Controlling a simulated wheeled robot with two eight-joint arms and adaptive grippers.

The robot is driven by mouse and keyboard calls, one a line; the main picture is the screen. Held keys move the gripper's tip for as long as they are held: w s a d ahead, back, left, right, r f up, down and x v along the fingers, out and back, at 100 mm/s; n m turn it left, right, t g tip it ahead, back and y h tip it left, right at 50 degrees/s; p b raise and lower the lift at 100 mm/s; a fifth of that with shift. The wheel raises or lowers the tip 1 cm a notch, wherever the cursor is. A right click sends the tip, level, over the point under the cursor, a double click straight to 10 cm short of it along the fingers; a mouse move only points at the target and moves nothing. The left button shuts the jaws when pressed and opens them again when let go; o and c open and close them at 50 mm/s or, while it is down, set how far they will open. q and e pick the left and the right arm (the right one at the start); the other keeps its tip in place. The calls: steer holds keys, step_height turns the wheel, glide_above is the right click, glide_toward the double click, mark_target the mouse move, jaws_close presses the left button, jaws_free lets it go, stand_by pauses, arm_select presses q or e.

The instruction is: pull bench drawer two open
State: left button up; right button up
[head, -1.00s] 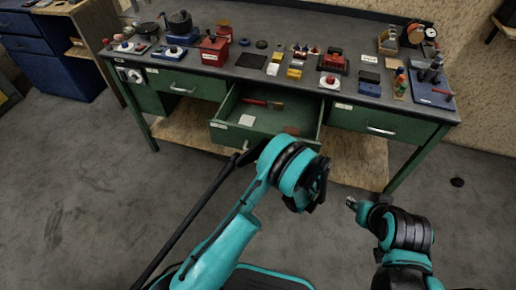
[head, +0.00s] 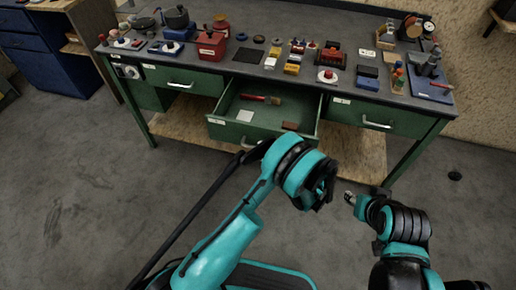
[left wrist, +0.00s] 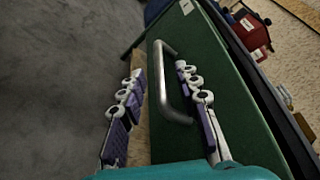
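The green middle bench drawer (head: 225,131) stands pulled out in the head view, with a red-handled tool (head: 260,98) and a few flat pieces inside. Its silver handle (head: 249,144) is partly covered by my left arm. In the left wrist view a green drawer front (left wrist: 228,100) fills the right half, with a silver bar handle (left wrist: 163,80). My left gripper (left wrist: 157,118) is open, with its fingers on either side of the handle; the bar is nearer the right finger. Whether it touches is unclear. My right gripper (head: 349,198) is away from the bench, too small to read.
The left drawer (head: 185,80) and right drawer (head: 375,118) are shut. The bench top carries a red box (head: 210,45), pots, blocks and a blue board (head: 428,88) with tools. A low wooden shelf (head: 350,155) lies beneath. The grey floor at left is clear.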

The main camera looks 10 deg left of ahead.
arm_select(q)
steer(key=v, duration=0.8)
steer(key=shift+d, duration=0.3)
steer(key=shift+s+r, duration=0.1)
steer(key=shift+r, duration=0.05)
steer(key=s+a+r+n+g+h, duration=0.1)
steer(key=s+a+r+n+h, duration=0.15)
steer(key=a+r+h, duration=0.7)
steer(key=s+a+r+n+t+h, duration=0.1)
steer(key=s+a+r+n+h, duration=0.1)
steer(key=s, duration=0.5)
steer(key=s+a+r+n+t+h, duration=0.1)
steer(key=s+a+r+n+h, duration=0.1)
steer(key=s+n, duration=0.4)
step_height(320, 180, up, 2)
steer(key=s+h, duration=0.1)
steer(key=s, duration=0.1)
steer(key=shift+s+t, duration=0.3)
